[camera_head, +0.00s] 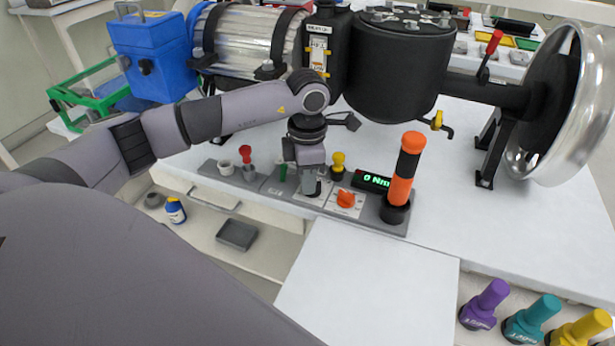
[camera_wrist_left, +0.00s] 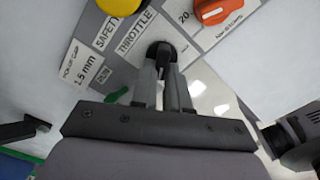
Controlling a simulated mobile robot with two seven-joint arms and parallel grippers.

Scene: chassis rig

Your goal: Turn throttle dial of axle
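The throttle dial (camera_wrist_left: 161,50) is a small black knob on the grey control panel (camera_head: 255,182), beside a label reading THROTTLE in the left wrist view. My left gripper (camera_wrist_left: 162,64) points down at the panel with its two grey fingertips close together, one on each side of the dial, and appears closed on it. In the head view my left gripper (camera_head: 311,190) is over the middle of the panel and hides most of the dial. The axle (camera_head: 500,95) runs behind the panel to a shiny wheel dish. My right gripper is not in view.
Close to the gripper are a yellow knob (camera_head: 338,161), an orange dial (camera_head: 346,198), a green switch (camera_head: 283,172) and a red-topped lever (camera_head: 246,160). A tall orange-and-black handle (camera_head: 404,170) stands right of the "0 Nm" display (camera_head: 373,181). The white tabletop right is clear.

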